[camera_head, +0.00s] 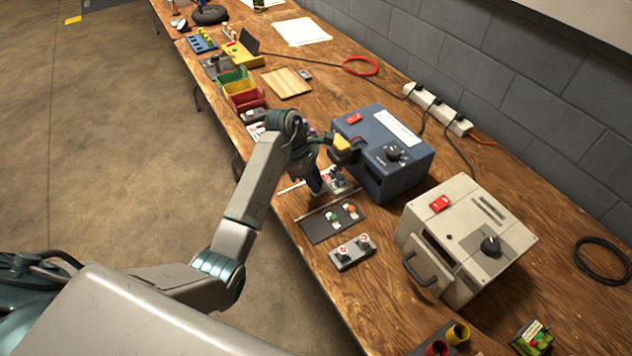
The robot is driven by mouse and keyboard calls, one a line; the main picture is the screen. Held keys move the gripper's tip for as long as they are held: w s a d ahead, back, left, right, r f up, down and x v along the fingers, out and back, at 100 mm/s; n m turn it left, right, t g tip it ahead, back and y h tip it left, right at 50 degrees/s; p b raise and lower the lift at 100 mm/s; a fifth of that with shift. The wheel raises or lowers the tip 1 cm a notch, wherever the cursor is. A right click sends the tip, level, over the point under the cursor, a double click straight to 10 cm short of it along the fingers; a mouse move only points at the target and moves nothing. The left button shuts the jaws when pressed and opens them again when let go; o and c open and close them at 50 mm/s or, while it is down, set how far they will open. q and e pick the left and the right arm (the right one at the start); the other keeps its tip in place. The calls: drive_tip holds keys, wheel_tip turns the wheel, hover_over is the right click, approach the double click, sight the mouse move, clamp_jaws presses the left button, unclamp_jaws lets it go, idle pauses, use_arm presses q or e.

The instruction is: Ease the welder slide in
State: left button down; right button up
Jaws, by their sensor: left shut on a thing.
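A blue box-shaped machine (390,184) with a red switch, a white label and a black knob stands on the bench; I take it to be the welder. A small yellow-topped dark part (342,143) sticks out of its front, and I take it to be the slide. My left gripper (332,147) is at this front side, shut on the slide. My own wrist and fingers hide much of the contact, and how far in the slide sits is hard to tell. My right gripper is not in view.
A beige box (470,240) with a handled front stands nearer on the right. A power strip (437,108) runs by the wall. Coloured bins (240,90) stand farther back.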

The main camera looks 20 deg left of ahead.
use_arm(q)
drive_tip(key=shift+w+d+r, duration=0.1)
drive_tip(key=c, duration=1.3)
unclamp_jaws()
drive_tip(key=shift+w+d, duration=0.1)
drive_tip(key=shift+o, duration=0.2)
drive_tip(key=shift+a+r, duration=0.35)
drive_tip(key=shift+r, duration=0.1)
drive_tip(key=p+v, duration=0.2)
drive_tip(key=v, duration=0.7)
drive_tip(key=shift+r, duration=0.3)
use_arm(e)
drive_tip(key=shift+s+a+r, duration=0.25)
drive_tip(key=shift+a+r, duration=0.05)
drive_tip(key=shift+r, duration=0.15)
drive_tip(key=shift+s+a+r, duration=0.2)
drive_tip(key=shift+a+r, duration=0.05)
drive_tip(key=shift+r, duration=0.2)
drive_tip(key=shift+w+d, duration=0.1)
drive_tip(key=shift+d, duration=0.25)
